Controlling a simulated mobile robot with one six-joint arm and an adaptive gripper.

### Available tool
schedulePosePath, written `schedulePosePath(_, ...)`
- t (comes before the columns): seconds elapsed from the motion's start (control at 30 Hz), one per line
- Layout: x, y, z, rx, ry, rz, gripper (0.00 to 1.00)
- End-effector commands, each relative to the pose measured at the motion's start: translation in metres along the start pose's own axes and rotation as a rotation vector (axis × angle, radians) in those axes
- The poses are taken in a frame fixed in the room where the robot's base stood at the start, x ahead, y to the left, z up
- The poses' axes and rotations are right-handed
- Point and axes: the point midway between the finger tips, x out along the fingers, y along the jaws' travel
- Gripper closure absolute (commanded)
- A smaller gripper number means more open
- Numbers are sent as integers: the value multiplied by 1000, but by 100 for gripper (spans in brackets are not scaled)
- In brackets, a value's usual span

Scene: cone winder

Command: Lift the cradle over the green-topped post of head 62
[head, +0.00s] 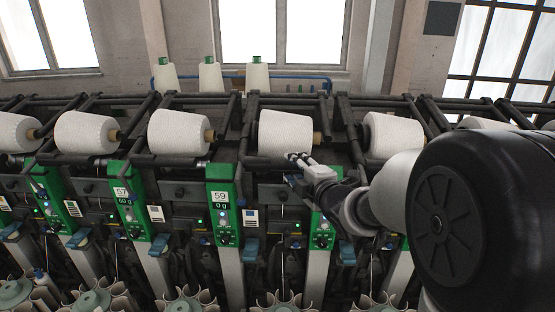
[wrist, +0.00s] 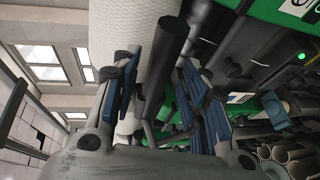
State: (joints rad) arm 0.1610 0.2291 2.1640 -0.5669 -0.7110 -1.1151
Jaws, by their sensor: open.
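My gripper (head: 294,168) is open in front of the lower edge of a white yarn package (head: 285,132). In the wrist view my open fingers (wrist: 165,92) have a dark round bar (wrist: 172,58) between them, seemingly part of that package's cradle; I cannot tell if they touch it. The package (wrist: 120,30) stands beside the bar there. A green-topped post (head: 324,228) is below my gripper, its upper part and number hidden by my arm. The posts to its left read 59 (head: 219,200) and 57 (head: 124,215). No label reading 62 is visible.
More white packages (head: 180,132) sit in dark cradles along the row on both sides. Dark frame bars surround my gripper closely. Cones with green tops (head: 210,76) stand behind the machine. Blue levers (head: 251,250) stick out below.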

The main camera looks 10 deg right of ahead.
Motion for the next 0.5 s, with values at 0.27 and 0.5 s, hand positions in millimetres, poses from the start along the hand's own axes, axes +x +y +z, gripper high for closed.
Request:
schedulePosePath(0.27,28,0,0,1,0,1,60)
schedulePosePath(0.5,31,0,0,1,0,0,60)
